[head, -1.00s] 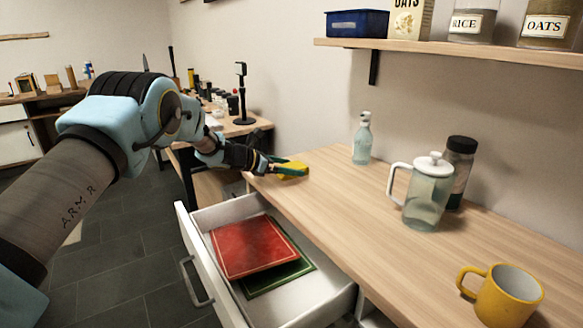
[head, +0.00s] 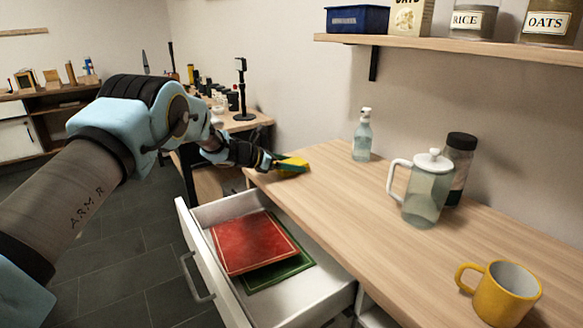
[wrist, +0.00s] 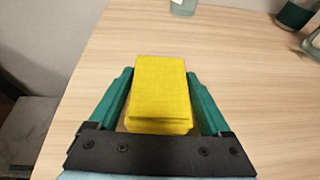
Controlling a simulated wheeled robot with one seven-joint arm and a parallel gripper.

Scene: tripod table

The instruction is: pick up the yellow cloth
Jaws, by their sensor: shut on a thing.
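The yellow cloth (wrist: 160,88) is a folded, layered rectangular stack. In the wrist view it lies between the two green fingers of my gripper (wrist: 161,95), with a finger against each side. In the head view the cloth (head: 293,161) is at the far left end of the wooden counter (head: 350,200), and my gripper (head: 288,166) reaches it from the left. My gripper is shut on the cloth. The cloth is at or just above the counter top; I cannot tell whether it still touches.
A glass bottle (head: 362,137) stands right of the cloth. A glass pitcher (head: 427,190), a dark-lidded jar (head: 459,165) and a yellow mug (head: 507,292) stand farther right. Below, an open drawer (head: 318,296) holds a red item (head: 240,243) and a green item (head: 285,270). A shelf (head: 450,50) hangs above.

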